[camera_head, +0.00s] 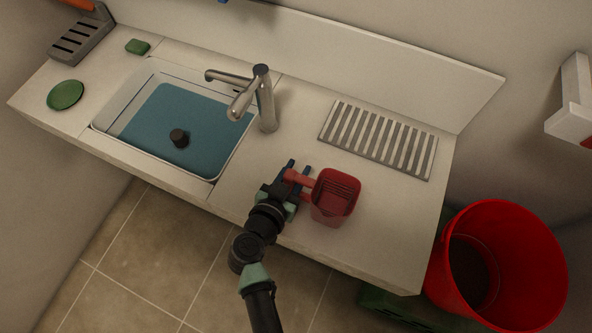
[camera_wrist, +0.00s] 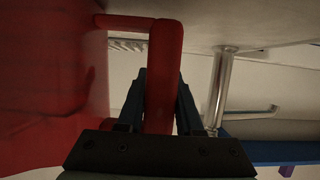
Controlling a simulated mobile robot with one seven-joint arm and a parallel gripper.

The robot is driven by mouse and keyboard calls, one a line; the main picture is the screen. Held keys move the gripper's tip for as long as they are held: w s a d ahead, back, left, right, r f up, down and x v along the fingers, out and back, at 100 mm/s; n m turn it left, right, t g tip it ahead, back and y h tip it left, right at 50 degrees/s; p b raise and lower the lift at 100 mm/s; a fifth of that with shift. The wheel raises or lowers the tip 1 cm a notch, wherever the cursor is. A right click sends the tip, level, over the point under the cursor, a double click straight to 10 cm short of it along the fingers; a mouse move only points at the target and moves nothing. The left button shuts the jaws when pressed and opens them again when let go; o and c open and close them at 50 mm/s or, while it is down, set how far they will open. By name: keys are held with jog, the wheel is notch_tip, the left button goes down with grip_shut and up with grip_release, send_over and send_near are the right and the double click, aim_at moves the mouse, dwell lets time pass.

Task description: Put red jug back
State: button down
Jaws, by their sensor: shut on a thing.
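The red jug (camera_head: 334,196) is near the front edge of the counter, right of the sink, in the head view. Its handle points left toward my gripper (camera_head: 297,176). My gripper is shut on the handle, its dark fingers on either side of it. In the wrist view the red handle (camera_wrist: 164,75) runs between the two fingers of my gripper (camera_wrist: 160,100), and the jug's body (camera_wrist: 50,80) fills the left side. I cannot tell whether the jug's base touches the counter.
A grey slatted rack (camera_head: 380,138) lies on the counter (camera_head: 262,215) behind the jug. The faucet (camera_head: 265,100) and the water-filled sink (camera_head: 180,125) are to the left. A red bucket (camera_head: 545,245) stands at the right, beyond the counter's end. A white wall fixture (camera_head: 572,100) is at the upper right.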

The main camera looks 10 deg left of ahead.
jog(key=c, duration=0.6)
grip_release()
jog(key=shift+f, duration=0.1)
jog(key=shift+o, duration=0.2)
jog(key=shift+s+a+r+p, duration=0.15)
jog(key=shift+s+r+p, duration=0.3)
jog(key=shift+p, duration=0.25)
jog(key=p+v, duration=0.9)
jog(key=v, duration=0.4)
jog(key=shift+f+p, duration=0.2)
jog(key=shift+p, duration=0.2)
